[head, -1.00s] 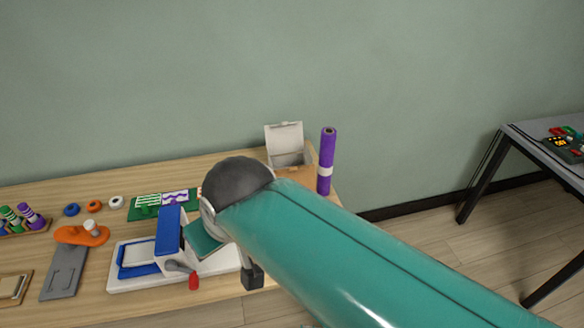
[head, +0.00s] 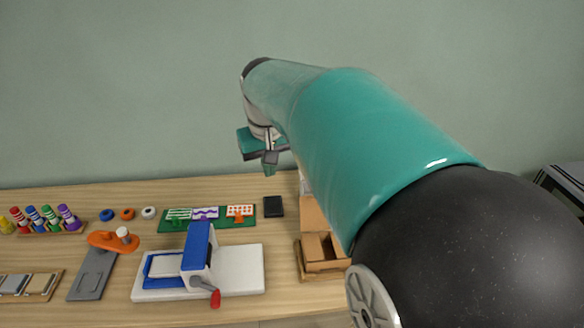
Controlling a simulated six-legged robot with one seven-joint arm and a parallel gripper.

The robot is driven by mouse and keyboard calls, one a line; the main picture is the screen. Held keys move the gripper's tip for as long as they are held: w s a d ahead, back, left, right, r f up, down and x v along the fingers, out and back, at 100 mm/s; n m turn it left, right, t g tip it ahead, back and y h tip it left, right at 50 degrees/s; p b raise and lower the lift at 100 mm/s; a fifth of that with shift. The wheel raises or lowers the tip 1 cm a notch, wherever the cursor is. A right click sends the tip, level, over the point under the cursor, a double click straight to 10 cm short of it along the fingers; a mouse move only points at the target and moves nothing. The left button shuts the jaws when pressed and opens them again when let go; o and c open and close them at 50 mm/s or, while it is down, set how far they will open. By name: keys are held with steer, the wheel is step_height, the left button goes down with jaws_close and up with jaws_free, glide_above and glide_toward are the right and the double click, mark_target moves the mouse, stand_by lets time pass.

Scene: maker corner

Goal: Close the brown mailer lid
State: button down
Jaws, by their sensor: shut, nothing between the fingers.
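The brown mailer (head: 324,266) sits at the right end of the wooden table, partly hidden behind my arm. Its interior shows, so it is open. A flat brown panel (head: 311,214) stands at its far side and looks like its lid; my arm covers its right part. My gripper (head: 270,168) is shut and empty. It appears in the air above the back of the table, up and to the left of the mailer, apart from it.
A white and blue press with a red-handled crank (head: 240,272) stands left of the mailer. A green board with cards (head: 180,222) and a black block (head: 273,206) lie behind it. Rolls, markers and an orange tool (head: 104,240) are farther left. My arm hides the right side.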

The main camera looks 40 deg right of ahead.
steer(key=w+d+f+m+g+y, duration=0.1)
steer(key=w+d+f+m, duration=0.2)
steer(key=d, duration=0.8)
steer(key=w+d+f+g, duration=0.2)
steer(key=w+d+f, duration=0.3)
steer(key=d, duration=0.6)
step_height(320, 180, down, 11)
steer(key=s, duration=0.2)
steer(key=shift+y, duration=0.3)
steer(key=s, duration=0.1)
steer(key=s+a+r, duration=0.1)
steer(key=s+a, duration=0.1)
steer(key=shift+s+r, duration=0.1)
steer(key=shift+r, duration=0.25)
steer(key=shift+d, duration=0.1)
steer(key=shift+t, duration=0.4)
steer(key=shift+s+a+r, duration=0.1)
steer(key=shift+s+a, duration=0.1)
steer(key=shift+s, duration=0.1)
